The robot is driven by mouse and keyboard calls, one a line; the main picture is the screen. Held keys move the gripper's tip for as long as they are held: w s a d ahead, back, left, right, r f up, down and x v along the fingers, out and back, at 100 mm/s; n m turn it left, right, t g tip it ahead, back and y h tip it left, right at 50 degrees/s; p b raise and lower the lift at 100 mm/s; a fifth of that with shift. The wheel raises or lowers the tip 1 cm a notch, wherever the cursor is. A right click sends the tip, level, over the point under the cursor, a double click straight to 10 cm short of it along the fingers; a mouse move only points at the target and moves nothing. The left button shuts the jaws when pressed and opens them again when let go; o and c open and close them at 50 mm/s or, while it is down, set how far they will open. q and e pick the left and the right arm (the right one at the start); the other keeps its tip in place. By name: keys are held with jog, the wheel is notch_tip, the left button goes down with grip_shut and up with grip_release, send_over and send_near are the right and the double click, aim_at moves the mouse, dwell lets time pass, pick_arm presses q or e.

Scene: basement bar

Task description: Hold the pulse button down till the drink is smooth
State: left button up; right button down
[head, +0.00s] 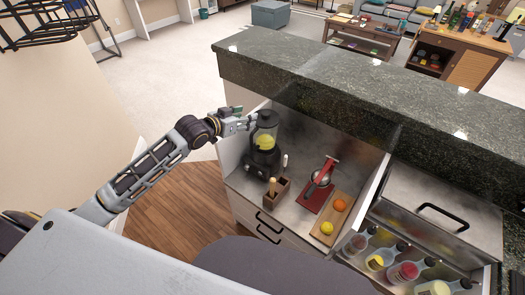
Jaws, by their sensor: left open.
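A black blender (262,160) stands on the lower counter, upright, with a dark lid on its clear jar. A yellow drink (264,141) is in the jar. The pulse button is too small to make out on the base. My left gripper (250,121) is open at the upper left of the jar, near the lid. I cannot tell whether it touches the jar. My right gripper is not in view.
A wooden holder (277,194) with tools stands in front of the blender. A red press (318,185) and a wooden board (334,219) with an orange and a lemon lie to the right. A bottle rack (385,262) sits further right. A raised dark stone bar top (350,85) runs behind.

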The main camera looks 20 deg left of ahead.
pick_arm(q)
grip_shut()
dwell(1.3)
